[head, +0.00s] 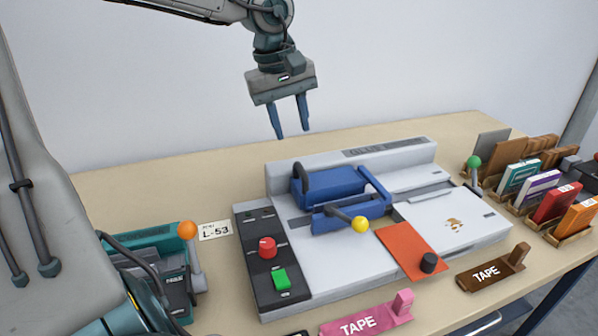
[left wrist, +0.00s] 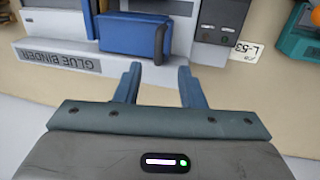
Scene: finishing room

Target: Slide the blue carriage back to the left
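The blue carriage (head: 335,184) sits on the left-middle part of the grey glue binder (head: 325,275), with a dark grip on its left and a lever with a yellow knob (head: 360,224) at its front. In the left wrist view the carriage (left wrist: 130,35) lies beyond the fingers, above the binder's labelled back wall (left wrist: 60,63). My left gripper (head: 290,133) is open and empty, fingers down, above and behind the binder. Its spread fingers also show in the left wrist view (left wrist: 160,70), apart from the carriage. My right gripper is not in view.
A control panel with a red knob (head: 267,247) and green button (head: 281,279) is on the binder's left. An orange sheet (head: 405,246) lies at its front. A teal device (head: 150,245) stands left, boxed items (head: 555,205) right. Tape pieces (head: 365,319) lie in front.

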